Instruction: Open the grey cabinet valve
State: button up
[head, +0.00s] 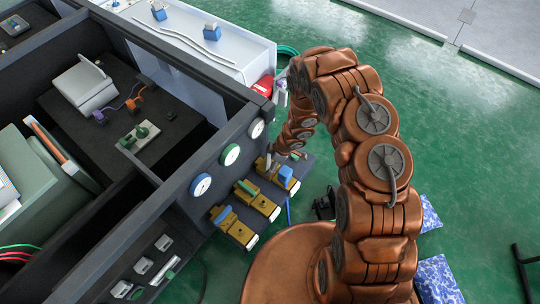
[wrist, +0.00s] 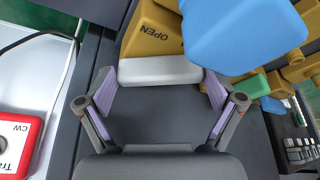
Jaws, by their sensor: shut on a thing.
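Yellow valves stand in a row on a dark shelf in front of the grey cabinet (head: 185,165) in the head view. The farthest valve (head: 267,165) has a blue handle (head: 285,174), close to the end of my arm. A light grey bar (wrist: 160,70) lies between the fingertips of my gripper (wrist: 160,82). My gripper is shut on this bar, fingers wide apart. The contact faces are partly hidden.
A middle valve with a green handle (head: 247,187) and a near valve with a blue handle (head: 222,213) stand beside it. Round gauges line the cabinet wall behind. A red box marked CW (wrist: 18,140) lies left in the wrist view.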

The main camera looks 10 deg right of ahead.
jog(key=shift+w+d+r+p, duration=0.1)
jog(key=shift+w+r+p, duration=0.2)
jog(key=shift+r+p, duration=0.15)
jog(key=shift+w+f+n+p, duration=0.1)
jog(key=shift+w+n+p, duration=0.05)
jog(key=shift+n+p, duration=0.45)
jog(key=shift+f+g, duration=0.2)
jog(key=shift+g, duration=0.1)
jog(key=n+b, duration=0.1)
jog(key=b, duration=0.1)
jog(key=n+b, duration=0.1)
jog(key=b, duration=0.1)
jog(key=shift+w+a+f+n+g, duration=0.15)
jog(key=shift+a+f+n+g, duration=0.05)
jog(key=shift+f+n+g, duration=0.15)
jog(key=n+g+b, duration=0.1)
jog(key=n+b, duration=0.2)
jog(key=b, duration=0.4)
jog(key=shift+r+n, duration=0.15)
jog(key=shift+n, duration=0.1)
jog(key=shift+a+r+n+g+b, duration=0.15)
jog(key=shift+n+g+b, duration=0.3)
jog(key=shift+b, duration=0.5)
jog(key=shift+r+n, duration=0.1)
jog(key=shift+n, duration=0.15)
